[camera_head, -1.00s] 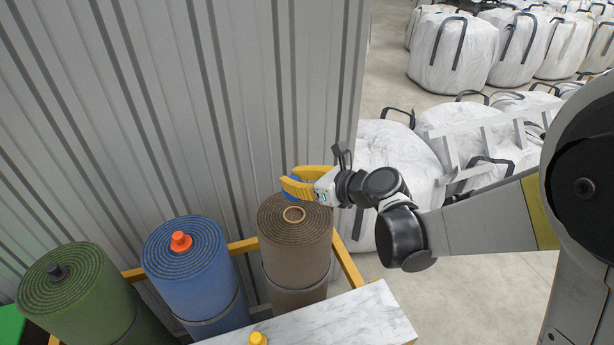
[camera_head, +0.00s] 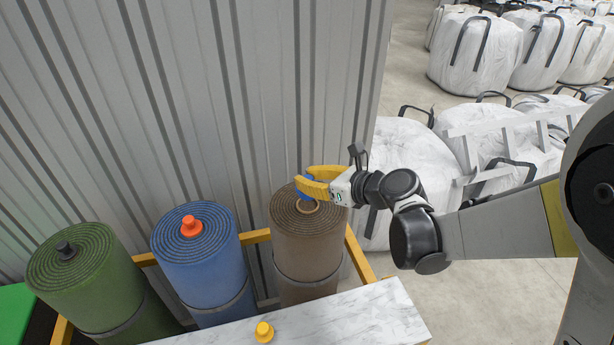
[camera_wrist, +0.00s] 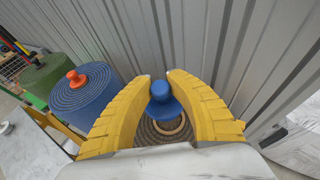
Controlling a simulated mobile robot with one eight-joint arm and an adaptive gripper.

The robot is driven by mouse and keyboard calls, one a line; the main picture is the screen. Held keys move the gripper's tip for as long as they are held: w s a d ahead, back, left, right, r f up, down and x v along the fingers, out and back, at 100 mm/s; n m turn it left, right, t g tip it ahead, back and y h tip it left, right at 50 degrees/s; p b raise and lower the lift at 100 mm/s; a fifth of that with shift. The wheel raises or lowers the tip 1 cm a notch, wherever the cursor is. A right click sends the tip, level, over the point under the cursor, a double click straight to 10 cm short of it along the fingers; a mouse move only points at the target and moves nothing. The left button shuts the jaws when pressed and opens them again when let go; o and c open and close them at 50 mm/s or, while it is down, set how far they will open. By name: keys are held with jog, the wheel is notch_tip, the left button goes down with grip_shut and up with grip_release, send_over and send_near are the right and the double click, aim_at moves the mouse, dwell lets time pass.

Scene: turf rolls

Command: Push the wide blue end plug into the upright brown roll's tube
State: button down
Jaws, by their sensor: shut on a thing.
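The blue end plug (camera_wrist: 160,92) shows between the yellow fingers of my gripper (camera_wrist: 158,76) in the wrist view. My gripper (camera_head: 310,181) is shut on the plug, which it holds above the upright brown roll (camera_head: 305,245). In the head view only a small part of the plug (camera_head: 306,183) shows between the fingers. The tube's pale ring (camera_head: 307,207) lies at the middle of the roll's top. In the wrist view the ring (camera_wrist: 170,125) shows below the plug, partly covered by it. The plug appears apart from the tube.
A marble-topped surface (camera_head: 350,318) holds a yellow plug (camera_head: 264,332). A corrugated wall (camera_head: 200,100) rises behind.

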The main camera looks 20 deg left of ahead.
jog(key=shift+f+b, duration=0.65)
jog(key=shift+f, duration=0.5)
dwell(0.7)
jog(key=shift+w+a+n+g, duration=0.1)
jog(key=shift+n+g, duration=0.7)
jog(key=shift+r, duration=0.1)
jog(key=shift+f+b, duration=1.65)
jog(key=shift+f, duration=0.05)
jog(key=c, duration=1.2)
grip_release()
jog(key=shift+c, duration=0.2)
